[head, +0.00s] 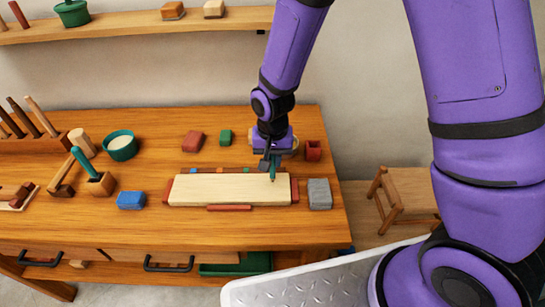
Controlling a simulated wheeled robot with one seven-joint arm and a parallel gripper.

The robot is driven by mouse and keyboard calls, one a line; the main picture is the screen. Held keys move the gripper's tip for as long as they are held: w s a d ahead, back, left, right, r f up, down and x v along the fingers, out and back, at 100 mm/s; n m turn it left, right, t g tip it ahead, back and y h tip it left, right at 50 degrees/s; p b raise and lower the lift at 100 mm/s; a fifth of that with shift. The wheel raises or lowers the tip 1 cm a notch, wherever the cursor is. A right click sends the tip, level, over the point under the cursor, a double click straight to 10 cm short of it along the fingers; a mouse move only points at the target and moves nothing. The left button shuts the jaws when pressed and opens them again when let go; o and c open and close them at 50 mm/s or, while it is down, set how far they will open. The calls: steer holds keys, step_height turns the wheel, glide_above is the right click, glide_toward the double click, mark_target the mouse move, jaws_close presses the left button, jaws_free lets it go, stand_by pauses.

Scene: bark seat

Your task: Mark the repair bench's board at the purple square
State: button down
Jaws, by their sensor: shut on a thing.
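The board (225,190) is a pale wooden plank lying flat on the repair bench (120,226), with red strips along its ends and front. Small coloured squares line its back edge: a blue one (193,170), an orange one (219,170) and a blue-green one (246,170). I cannot make out the purple square; my gripper covers the back edge near the right end. My gripper (270,164) points down there, shut on a slim teal marker (273,174). The marker's lower tip is over the board's right part; whether it touches is too small to tell.
A grey block (319,193) stands right of the board, a blue block (131,200) left. Red (193,141) and green (225,137) blocks, a teal bowl (120,146) and a red cup (313,150) stand behind. A stool (402,195) is to the right.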

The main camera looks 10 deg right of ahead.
steer(key=shift+s+a, duration=0.15)
steer(key=shift+s, duration=0.55)
steer(key=shift+s, duration=0.35)
steer(key=shift+s+a+f, duration=0.1)
steer(key=shift+s+a, duration=0.1)
steer(key=shift+s, duration=0.6)
step_height(320, 180, up, 6)
stand_by(0.7)
steer(key=shift+w, duration=0.15)
stand_by(0.6)
